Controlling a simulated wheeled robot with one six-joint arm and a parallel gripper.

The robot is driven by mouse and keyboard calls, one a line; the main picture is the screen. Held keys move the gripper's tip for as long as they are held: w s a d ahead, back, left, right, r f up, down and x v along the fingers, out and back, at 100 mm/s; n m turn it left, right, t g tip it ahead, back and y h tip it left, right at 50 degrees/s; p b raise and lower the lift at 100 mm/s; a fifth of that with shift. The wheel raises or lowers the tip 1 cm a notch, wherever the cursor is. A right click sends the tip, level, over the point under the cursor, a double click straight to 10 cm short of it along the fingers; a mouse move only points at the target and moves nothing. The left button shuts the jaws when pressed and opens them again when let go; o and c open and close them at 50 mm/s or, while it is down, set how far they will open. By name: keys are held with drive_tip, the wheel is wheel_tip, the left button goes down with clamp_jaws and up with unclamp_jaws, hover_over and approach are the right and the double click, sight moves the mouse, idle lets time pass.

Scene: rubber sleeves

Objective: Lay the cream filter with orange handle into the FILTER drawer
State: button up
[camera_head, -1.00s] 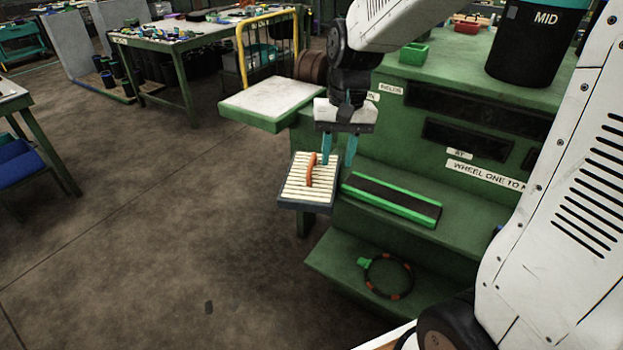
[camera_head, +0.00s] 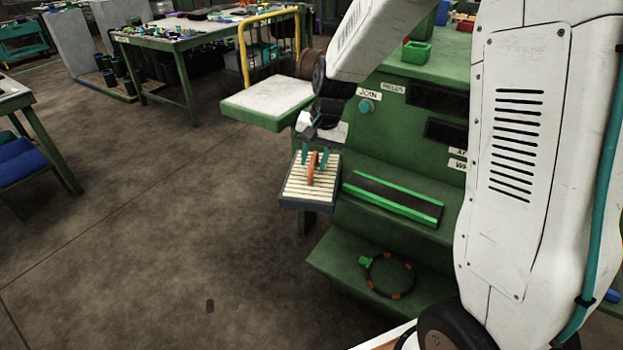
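The cream filter (camera_head: 298,189) is a ribbed cream slab with a dark edge and an upright orange handle (camera_head: 311,170). It sits at the left end of the green stepped bench, over a dark support. My gripper (camera_head: 314,160) is directly above the filter, pointing down. Its two teal fingers are apart, one on each side of the handle's upper part. Whether either finger touches the handle is too small to tell. No drawer labelled FILTER can be read in this view.
A pale-topped green ledge (camera_head: 268,100) juts out behind my gripper. A black and green strip (camera_head: 393,196) lies on the bench step. A black ring with orange marks (camera_head: 390,275) lies on the lower step. Open floor lies to the left. My arm hides the bench's right part.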

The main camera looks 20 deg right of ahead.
clamp_jaws()
idle(0.3)
